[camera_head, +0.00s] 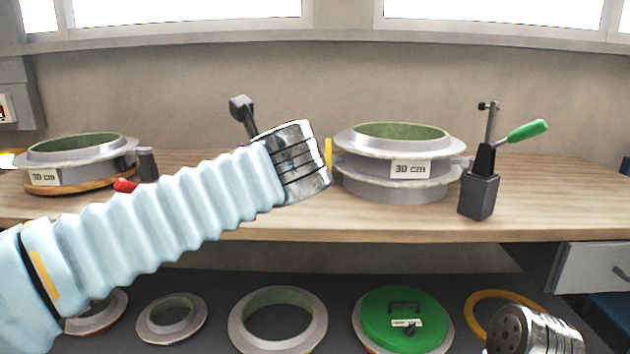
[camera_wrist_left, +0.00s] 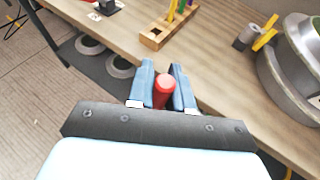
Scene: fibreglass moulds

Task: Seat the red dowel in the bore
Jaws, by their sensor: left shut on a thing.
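In the left wrist view my left gripper (camera_wrist_left: 163,82) is shut on the red dowel (camera_wrist_left: 163,92), whose rounded end shows between the blue fingers. The dowel is held near the table's front edge in that view. A wooden block (camera_wrist_left: 143,39) with coloured pegs and dark holes stands on the table beyond the fingertips, apart from the dowel. I cannot tell which opening is the bore. In the head view my left arm and its metal wrist hide the fingers and dowel. Only a metal part of my right arm shows at bottom right; its fingers are out of view.
A grey mould (camera_head: 398,188) stands right of my left wrist, with a green-handled clamp (camera_head: 479,195) beside it. Another mould (camera_head: 75,174) is at the left on the wooden table (camera_head: 400,222). Rings and a green lid (camera_head: 405,330) lie on the lower shelf.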

